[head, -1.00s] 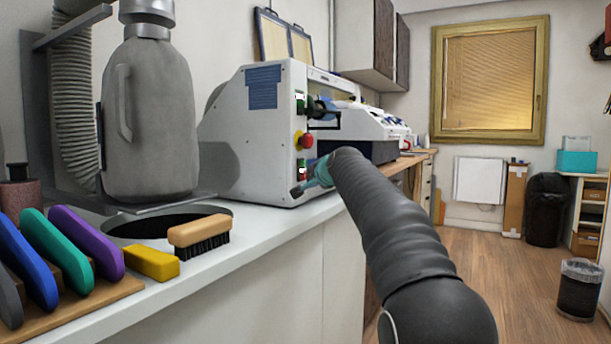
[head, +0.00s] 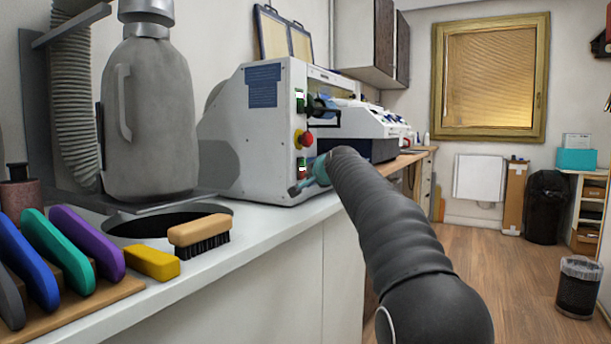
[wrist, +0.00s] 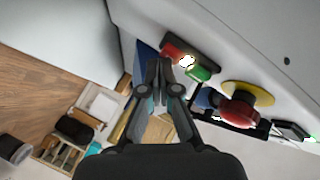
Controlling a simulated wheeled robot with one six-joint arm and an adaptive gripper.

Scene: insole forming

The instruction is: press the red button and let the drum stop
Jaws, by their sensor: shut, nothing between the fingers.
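The white machine (head: 245,130) stands on the counter. On its end face is a red mushroom button (head: 307,138) on a yellow plate; it also shows in the wrist view (wrist: 238,110). Below it is a small switch with a green part (head: 301,162), a lit white middle and a red part (wrist: 173,50). My gripper (head: 293,190) is shut and empty, low beside this switch. In the wrist view its fingertips (wrist: 159,64) appear close to the switch's red part; I cannot tell whether they touch. The drum is not identifiable.
A green switch (head: 299,97) sits above the mushroom button. A wooden brush (head: 199,231), a yellow block (head: 152,262) and several coloured tools lie on the counter (head: 250,235) at the left. A grey bottle-shaped unit (head: 150,120) stands behind them.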

